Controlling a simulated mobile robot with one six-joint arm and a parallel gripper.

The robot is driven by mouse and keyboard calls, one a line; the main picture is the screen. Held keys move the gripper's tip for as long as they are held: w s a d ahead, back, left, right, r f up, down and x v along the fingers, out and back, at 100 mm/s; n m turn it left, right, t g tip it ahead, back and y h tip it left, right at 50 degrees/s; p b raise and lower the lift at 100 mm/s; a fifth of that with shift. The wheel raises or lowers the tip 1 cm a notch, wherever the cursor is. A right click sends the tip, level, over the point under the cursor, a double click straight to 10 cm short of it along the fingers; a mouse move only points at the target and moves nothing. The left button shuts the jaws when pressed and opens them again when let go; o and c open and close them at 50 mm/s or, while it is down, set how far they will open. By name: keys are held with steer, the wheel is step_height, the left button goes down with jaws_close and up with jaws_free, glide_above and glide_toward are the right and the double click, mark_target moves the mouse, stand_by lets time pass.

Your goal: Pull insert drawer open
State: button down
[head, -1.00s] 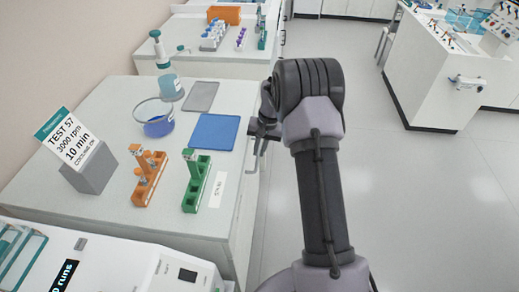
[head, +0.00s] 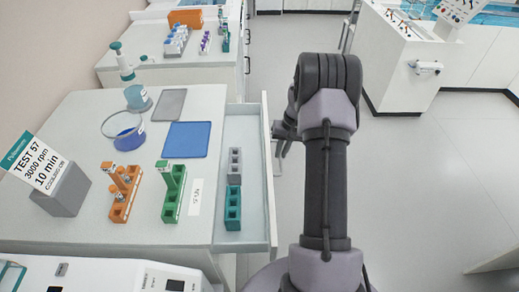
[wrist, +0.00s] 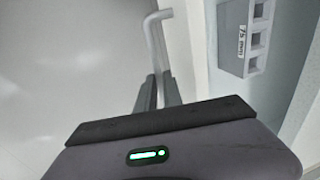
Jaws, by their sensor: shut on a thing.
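The insert drawer (head: 268,185) stands pulled out from the right side of the bench. Inside it lie a grey insert (head: 235,161) and a teal insert (head: 233,208), each with square holes. My gripper (head: 284,136) is at the outer side of the drawer front, partly hidden behind my arm. In the wrist view, my gripper's fingers (wrist: 157,92) are shut on the bent grey handle (wrist: 154,42). The grey insert also shows there (wrist: 247,40), with "75 mm" on it.
On the bench top are an orange rack (head: 124,193), a green rack (head: 174,192), a blue mat (head: 186,140), a grey mat (head: 170,104) and a sign (head: 45,175). Clear floor (head: 430,180) lies to the right of my arm.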

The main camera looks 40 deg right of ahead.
steer(key=s+d+p, duration=0.1)
steer(key=s+d, duration=0.5)
steer(key=d, duration=0.4)
steer(key=shift+s+p, duration=0.3)
steer(key=shift+s, duration=0.05)
steer(key=c, duration=1.5)
jaws_free()
steer(key=shift+r, duration=0.1)
steer(key=d+r+p, duration=0.1)
steer(key=r, duration=0.4)
steer(key=s+r+p, duration=0.1)
steer(key=r+p, duration=0.1)
steer(key=r, duration=0.4)
steer(key=d+r+p, duration=0.1)
steer(key=r+p, duration=0.1)
steer(key=r, duration=0.4)
steer(key=shift+s+d, duration=0.3)
steer(key=shift+s, duration=0.1)
